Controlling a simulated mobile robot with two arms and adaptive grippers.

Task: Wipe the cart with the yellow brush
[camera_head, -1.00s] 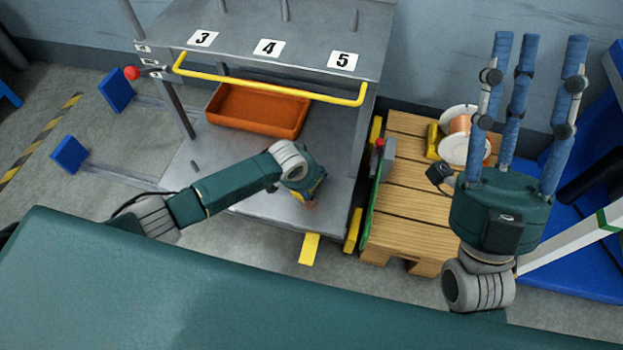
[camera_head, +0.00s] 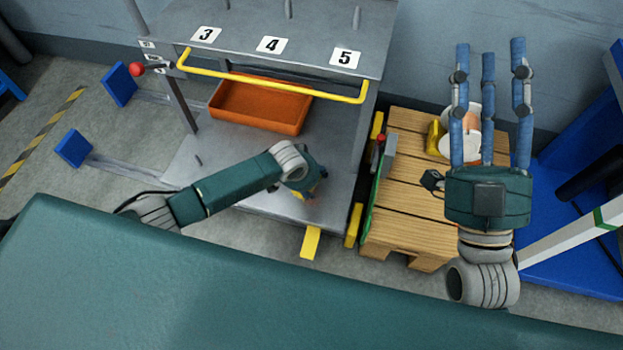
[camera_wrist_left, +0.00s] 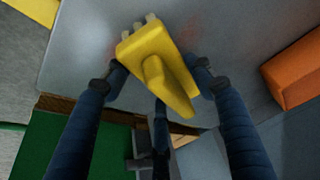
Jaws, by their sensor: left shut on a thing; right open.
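The yellow brush (camera_wrist_left: 157,67) is held between the blue fingers of my left gripper (camera_wrist_left: 158,85), seen in the left wrist view. Its head is over the grey cart surface (camera_wrist_left: 205,25); I cannot tell whether it touches. In the head view, my left gripper (camera_head: 312,186) is low over the lower shelf of the cart (camera_head: 240,172), and only a bit of yellow shows beside it. A reddish smear shows on the shelf near the brush. My right gripper (camera_head: 490,105) is open and empty, its fingers pointing up, to the right of the cart.
An orange tray (camera_head: 262,108) sits on the lower shelf under the yellow handle bar (camera_head: 275,76). A wooden pallet (camera_head: 405,215) with a copper-and-white spool (camera_head: 462,140) stands right of the cart. A red-knobbed lever (camera_head: 137,69) sticks out at the cart's left.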

